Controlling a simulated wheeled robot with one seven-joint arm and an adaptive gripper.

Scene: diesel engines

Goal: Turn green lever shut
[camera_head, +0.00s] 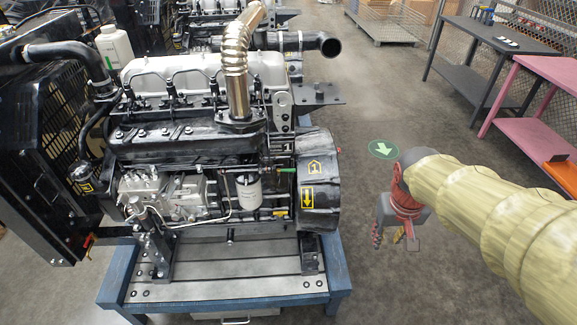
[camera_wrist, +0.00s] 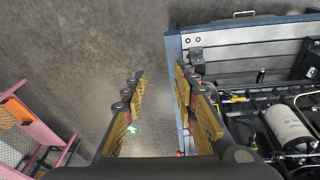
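A small green lever (camera_head: 285,170) sticks out sideways on the near side of the black diesel engine (camera_head: 190,145), just right of the white filter (camera_head: 248,192). My gripper (camera_head: 393,238) hangs over the floor to the right of the engine, well apart from the lever. In the wrist view my gripper (camera_wrist: 160,82) has its fingers spread, with only bare floor between them. The engine's edge and the white filter (camera_wrist: 287,124) show at the right of that view.
The engine stands on a blue-framed metal stand (camera_head: 225,268). A pink table (camera_head: 540,110) and a dark grey bench (camera_head: 490,45) stand at right. A green arrow sign (camera_head: 383,149) lies on the floor. The floor between stand and gripper is clear.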

